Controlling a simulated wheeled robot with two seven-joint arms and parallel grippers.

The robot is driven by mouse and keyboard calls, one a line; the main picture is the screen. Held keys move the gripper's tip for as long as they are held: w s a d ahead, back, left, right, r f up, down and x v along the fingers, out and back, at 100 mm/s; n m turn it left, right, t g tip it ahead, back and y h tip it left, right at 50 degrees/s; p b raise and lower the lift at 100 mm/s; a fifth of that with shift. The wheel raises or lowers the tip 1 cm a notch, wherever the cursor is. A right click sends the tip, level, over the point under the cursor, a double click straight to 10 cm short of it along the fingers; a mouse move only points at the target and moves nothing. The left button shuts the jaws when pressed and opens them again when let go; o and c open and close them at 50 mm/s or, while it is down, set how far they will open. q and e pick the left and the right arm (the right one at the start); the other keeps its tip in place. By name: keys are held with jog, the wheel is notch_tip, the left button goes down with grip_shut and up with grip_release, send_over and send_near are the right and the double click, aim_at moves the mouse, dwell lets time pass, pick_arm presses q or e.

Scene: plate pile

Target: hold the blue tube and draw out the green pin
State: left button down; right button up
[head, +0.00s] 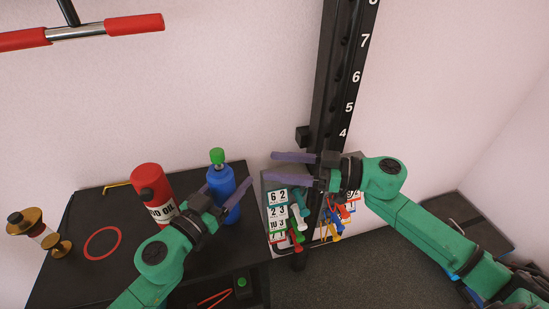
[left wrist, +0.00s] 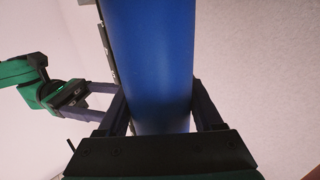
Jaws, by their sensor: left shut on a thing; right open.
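The blue tube (head: 221,182) stands upright at the right side of the black table, its lower part partly hidden by my left gripper. The green pin (head: 217,156) sticks out of its top, with a short pale shaft showing below the green head. My left gripper (head: 227,186) is shut on the tube, one finger on each side. In the left wrist view the tube (left wrist: 152,65) fills the space between the fingers; the pin is out of that view. My right gripper (head: 274,168) is open and empty, to the right of the tube and pin, its fingers pointing left.
A red oil bottle (head: 147,178) stands just left of the tube. A red ring (head: 102,243) and a brass-capped object (head: 38,228) are further left. A black numbered post (head: 342,90) and a rack with number cards (head: 278,213) stand behind and below my right gripper.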

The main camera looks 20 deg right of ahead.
jog(key=n+g+y, duration=0.1)
jog(key=n, duration=0.1)
send_near(218, 156)
jog(key=shift+m, duration=0.3)
jog(key=shift+w+d+f+x, duration=0.1)
jog(key=shift+w+f+x, duration=0.1)
jog(key=shift+x, duration=1.6)
jog(key=shift+w+d+f+x, duration=0.1)
jog(key=shift+w+f+x, duration=0.1)
jog(key=shift+x, duration=1.55)
jog(key=shift+w+d+f+x, duration=0.1)
jog(key=shift+w+f+x, duration=0.05)
jog(key=shift+x, duration=1.65)
jog(key=shift+a, duration=0.1)
grip_shut()
